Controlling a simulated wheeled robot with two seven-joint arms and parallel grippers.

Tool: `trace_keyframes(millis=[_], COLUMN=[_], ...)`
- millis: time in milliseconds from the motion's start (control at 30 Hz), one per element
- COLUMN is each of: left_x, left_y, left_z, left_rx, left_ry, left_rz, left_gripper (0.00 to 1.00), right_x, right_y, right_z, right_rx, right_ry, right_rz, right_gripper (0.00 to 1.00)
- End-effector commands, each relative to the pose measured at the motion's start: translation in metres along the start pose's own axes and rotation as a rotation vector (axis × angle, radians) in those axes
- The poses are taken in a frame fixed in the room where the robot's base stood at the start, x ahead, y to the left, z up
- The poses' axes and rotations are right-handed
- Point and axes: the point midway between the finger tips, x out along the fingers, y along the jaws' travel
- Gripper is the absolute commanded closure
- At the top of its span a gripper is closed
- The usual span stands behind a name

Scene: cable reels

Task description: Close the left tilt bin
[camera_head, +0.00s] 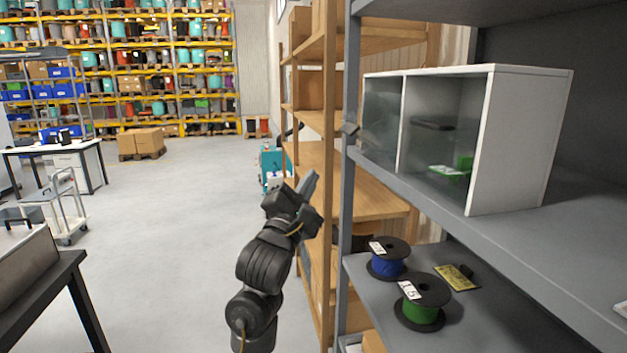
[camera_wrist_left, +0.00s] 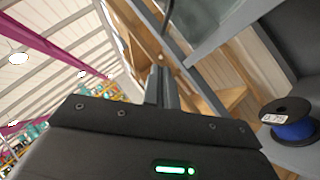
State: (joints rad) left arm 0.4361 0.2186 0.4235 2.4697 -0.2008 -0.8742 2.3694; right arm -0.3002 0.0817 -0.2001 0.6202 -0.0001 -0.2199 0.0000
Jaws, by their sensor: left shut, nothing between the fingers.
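A white two-compartment bin unit (camera_head: 515,140) stands on the grey shelf at the right in the head view. The left tilt bin (camera_head: 382,122) has a see-through grey front that looks roughly in line with the frame; I cannot tell whether it is fully shut. The right compartment (camera_head: 455,115) shows dark and green items behind its clear front. My left gripper (camera_head: 309,187) is shut and empty, left of the unit, lower and apart from it. Its closed fingers (camera_wrist_left: 162,88) also show in the left wrist view. My right gripper is out of view.
A grey shelf post (camera_head: 349,150) stands between my left gripper and the bin unit. A blue reel (camera_head: 388,265) and a green reel (camera_head: 421,313) stand on the lower shelf, with a yellow label (camera_head: 457,277) beside them.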

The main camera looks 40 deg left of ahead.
Motion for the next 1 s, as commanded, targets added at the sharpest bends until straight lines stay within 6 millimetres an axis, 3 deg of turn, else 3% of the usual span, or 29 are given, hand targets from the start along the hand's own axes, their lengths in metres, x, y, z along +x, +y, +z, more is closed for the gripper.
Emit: trace_keyframes(millis=[67,100,433,633,1000], left_x=[0.009,0.023,0.090,0.106,0.111], left_y=[-0.001,0.003,0.003,0.002,0.000], left_z=[-0.002,0.001,0.004,0.023,0.028], left_rx=[-0.002,-0.005,-0.004,-0.002,0.001], left_ry=[0.000,0.003,0.000,0.000,0.001], left_rz=[0.006,0.000,-0.002,-0.001,-0.001], left_gripper=[1.00,1.00,1.00,1.00,1.00], right_x=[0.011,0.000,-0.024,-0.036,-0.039], right_y=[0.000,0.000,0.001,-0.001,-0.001], right_z=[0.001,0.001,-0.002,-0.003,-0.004], right_rx=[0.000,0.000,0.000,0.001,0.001], right_ry=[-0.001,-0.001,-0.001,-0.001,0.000], right_rz=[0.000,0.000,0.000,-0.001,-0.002], right_gripper=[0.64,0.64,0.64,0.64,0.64])
